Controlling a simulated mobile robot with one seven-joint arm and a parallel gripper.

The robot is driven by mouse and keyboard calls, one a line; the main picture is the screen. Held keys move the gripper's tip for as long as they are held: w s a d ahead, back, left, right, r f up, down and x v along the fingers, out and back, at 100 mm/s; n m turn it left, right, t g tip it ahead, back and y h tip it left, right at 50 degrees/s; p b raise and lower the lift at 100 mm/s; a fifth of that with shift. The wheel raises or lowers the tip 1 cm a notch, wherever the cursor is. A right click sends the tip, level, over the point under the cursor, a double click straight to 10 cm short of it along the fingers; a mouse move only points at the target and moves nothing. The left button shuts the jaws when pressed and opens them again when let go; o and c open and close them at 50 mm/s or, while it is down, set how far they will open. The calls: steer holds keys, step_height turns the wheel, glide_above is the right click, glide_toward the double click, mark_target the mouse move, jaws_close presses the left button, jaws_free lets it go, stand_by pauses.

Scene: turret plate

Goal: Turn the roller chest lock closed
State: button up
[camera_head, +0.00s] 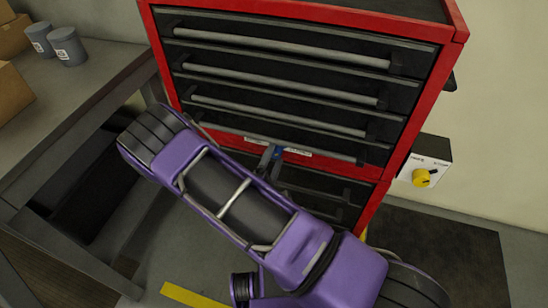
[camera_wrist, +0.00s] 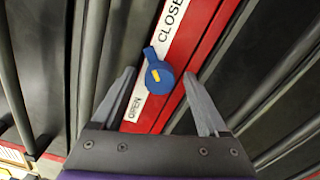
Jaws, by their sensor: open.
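The roller chest (camera_head: 447,75) is red with dark drawers. My gripper (camera_wrist: 159,76) is open, with one fingertip on each side of the knob and a gap on both sides. I cannot tell how deep the fingertips are. In the head view, my arm partly hides the lock area.
Long drawer handles (camera_head: 280,80) cross the chest front near my gripper. A control box with a yellow knob (camera_head: 421,178) is on the wall at right. A workbench (camera_head: 90,90) with grey tubs (camera_head: 68,46) and cardboard boxes (camera_head: 12,95) stands at left.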

steer(key=v, duration=1.7)
steer(key=shift+s, duration=0.15)
steer(key=shift+a, duration=0.1)
